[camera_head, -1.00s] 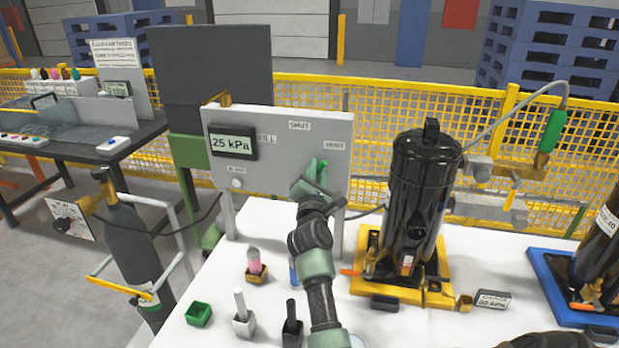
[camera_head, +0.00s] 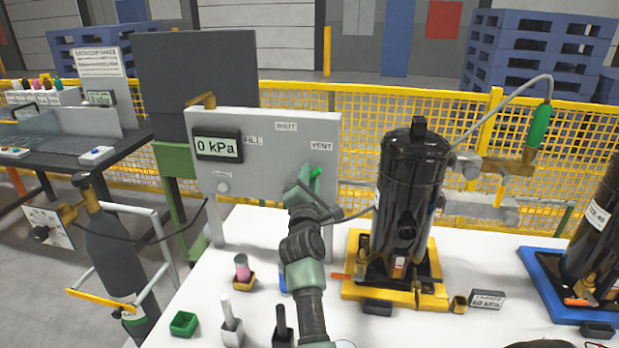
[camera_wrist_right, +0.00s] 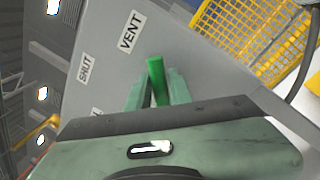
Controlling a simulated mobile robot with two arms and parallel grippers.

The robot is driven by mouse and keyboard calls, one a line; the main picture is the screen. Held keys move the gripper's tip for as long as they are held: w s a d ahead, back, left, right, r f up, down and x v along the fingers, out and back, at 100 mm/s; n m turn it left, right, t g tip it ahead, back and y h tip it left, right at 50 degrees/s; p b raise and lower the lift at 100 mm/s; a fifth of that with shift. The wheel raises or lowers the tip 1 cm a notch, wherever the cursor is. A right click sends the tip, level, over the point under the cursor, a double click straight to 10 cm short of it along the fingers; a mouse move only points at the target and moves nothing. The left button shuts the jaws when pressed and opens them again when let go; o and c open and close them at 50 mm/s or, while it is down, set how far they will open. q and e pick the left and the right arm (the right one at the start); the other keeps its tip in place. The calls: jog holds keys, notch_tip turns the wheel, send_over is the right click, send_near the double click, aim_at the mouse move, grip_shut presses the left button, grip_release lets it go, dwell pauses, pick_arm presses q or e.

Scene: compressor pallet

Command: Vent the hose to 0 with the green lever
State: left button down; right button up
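The grey panel (camera_head: 262,135) stands upright on the white table, with the labels FILL, SHUT and VENT. Its display (camera_head: 218,145) reads 0 kPa. The green lever (camera_head: 315,174) points up toward the VENT label (camera_head: 321,146). My right gripper (camera_head: 303,186) is at the lever. In the right wrist view the lever (camera_wrist_right: 156,80) stands between the two green fingertips (camera_wrist_right: 158,92), which are close around it; whether both press on it is hard to tell. The lever's base is hidden behind the gripper. My left gripper is not in view.
A black compressor (camera_head: 410,190) on a yellow base stands right of my arm, close to it. Small holders and a green box (camera_head: 184,323) lie at the front left. A gas cylinder (camera_head: 112,250) stands left of the table. A blue tray (camera_head: 540,290) is at the right.

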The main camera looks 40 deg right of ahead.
jog(key=shift+o, duration=0.9)
jog(key=shift+r, duration=0.2)
notch_tip(320, 180, up, 7)
jog(key=shift+f+p, duration=0.2)
jog(key=shift+p, duration=0.5)
notch_tip(320, 180, up, 13)
